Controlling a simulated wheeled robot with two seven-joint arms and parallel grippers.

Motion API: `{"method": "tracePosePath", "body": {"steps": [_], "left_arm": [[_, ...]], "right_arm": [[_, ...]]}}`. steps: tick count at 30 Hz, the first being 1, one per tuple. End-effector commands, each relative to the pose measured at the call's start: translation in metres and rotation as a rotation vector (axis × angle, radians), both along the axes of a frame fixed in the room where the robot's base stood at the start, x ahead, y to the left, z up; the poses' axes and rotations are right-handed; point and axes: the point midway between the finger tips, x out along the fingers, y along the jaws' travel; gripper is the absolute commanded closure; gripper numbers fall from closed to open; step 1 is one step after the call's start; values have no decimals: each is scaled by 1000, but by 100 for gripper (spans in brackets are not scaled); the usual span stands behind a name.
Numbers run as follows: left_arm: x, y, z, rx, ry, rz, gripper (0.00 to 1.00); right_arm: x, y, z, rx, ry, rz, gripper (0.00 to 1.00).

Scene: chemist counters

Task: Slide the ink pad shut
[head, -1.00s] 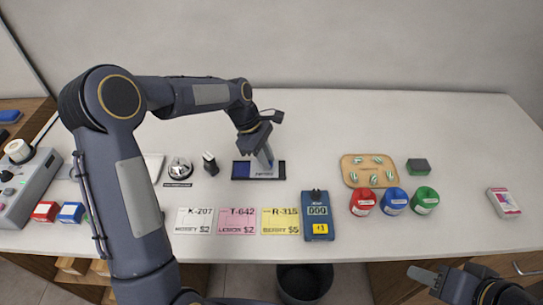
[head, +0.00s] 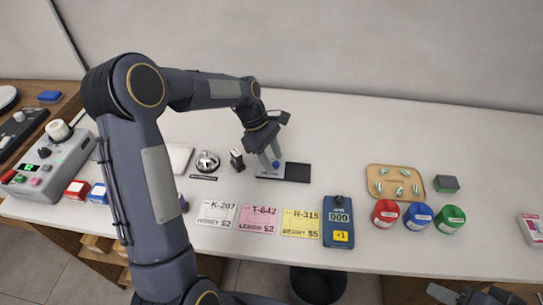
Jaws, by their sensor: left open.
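The ink pad (head: 298,173) lies flat on the white counter, long side left to right. Its right part is a dark, empty-looking bed. Its left part is covered by a grey lid (head: 268,174) with small lettering, and no blue pad surface shows there now. A small blue knob (head: 276,165) stands on the lid. My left gripper (head: 270,162) is open, pointing down at the lid, with its fingertips close beside the knob. Whether they touch it is unclear. My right gripper (head: 442,293) is at the bottom edge, partly cut off, far from the ink pad.
A bell (head: 207,162) and a small dark stamp (head: 237,159) stand left of the ink pad. Price cards and a blue counter device (head: 338,222) lie in front. A wooden tray (head: 395,193) and coloured pots (head: 418,217) are to the right. The counter behind the pad is clear.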

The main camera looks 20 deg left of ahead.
Motion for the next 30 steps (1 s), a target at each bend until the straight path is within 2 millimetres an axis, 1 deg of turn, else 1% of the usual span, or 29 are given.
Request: {"method": "tracePosePath", "body": {"steps": [2,5,12,15,18,22,30], "left_arm": [[0,0,1,0,0,0,59],[1,3,8,0,-2,0,59],[3,19,46,0,-5,2,59],[3,25,59,1,-2,2,59],[3,28,68,1,-2,2,59],[3,30,72,1,-1,1,59],[3,30,72,0,0,1,59]], "right_arm": [[0,0,0,0,0,0,59],[0,0,-1,0,0,0,59],[0,0,-3,0,0,0,59],[0,0,-3,0,0,0,59],[0,0,-3,0,0,0,59],[0,0,-3,0,0,0,59],[0,0,-3,0,0,0,59]]}}
